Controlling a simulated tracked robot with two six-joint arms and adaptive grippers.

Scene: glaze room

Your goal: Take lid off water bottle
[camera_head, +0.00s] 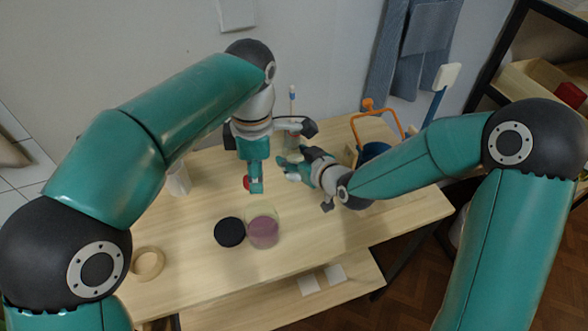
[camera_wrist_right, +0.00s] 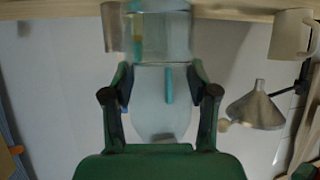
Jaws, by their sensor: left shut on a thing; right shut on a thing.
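A clear, pale bottle (camera_wrist_right: 165,110) fills the middle of the right wrist view. My right gripper (camera_wrist_right: 165,92) is shut on it, with one finger on each side. In the head view my right gripper (camera_head: 288,168) is above the back middle of the table; the bottle is hard to make out there. My left gripper (camera_head: 256,188) points down just to the left of it and is shut. A small red thing (camera_head: 246,183) shows at its fingertips, mostly hidden; I cannot tell whether it is the lid.
A black disc (camera_head: 229,232) and a clear jar with purple content (camera_head: 262,231) stand on the wooden table (camera_head: 330,245). A wooden ring (camera_head: 147,263) is front left; a white cup (camera_head: 178,181) is behind. An orange-handled item (camera_head: 375,121) stands back right. The right front is clear.

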